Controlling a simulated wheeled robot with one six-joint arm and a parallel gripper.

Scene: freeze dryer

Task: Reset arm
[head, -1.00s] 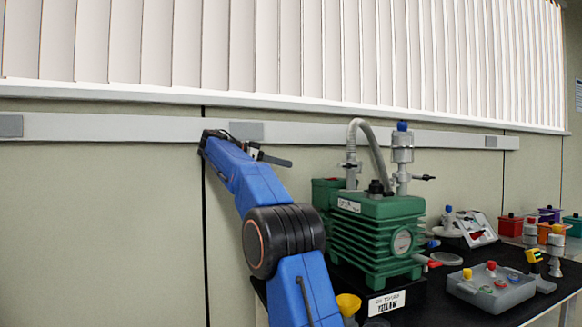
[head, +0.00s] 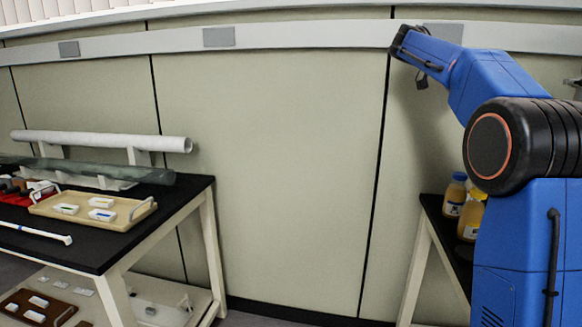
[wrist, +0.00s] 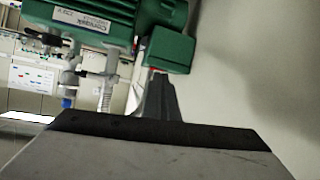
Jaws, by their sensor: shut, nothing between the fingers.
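My blue arm rises on the right of the head view, with a black joint at its elbow and its upper link leaning back toward the wall. A small dark part hangs under its far end, too small to read there. In the wrist view my gripper (wrist: 157,80) shows as a narrow dark grey shape beyond the broad wrist edge. Its fingers are together and hold nothing. The green vacuum pump (wrist: 168,50) appears upside down beyond it; I cannot tell the gap between them.
At left in the head view stands a black-topped table (head: 100,245) with a beige tray (head: 85,225), a long white tube (head: 100,140) and a glass tube. Yellow bottles (head: 454,200) stand on another bench beside my arm. The floor between the tables looks clear.

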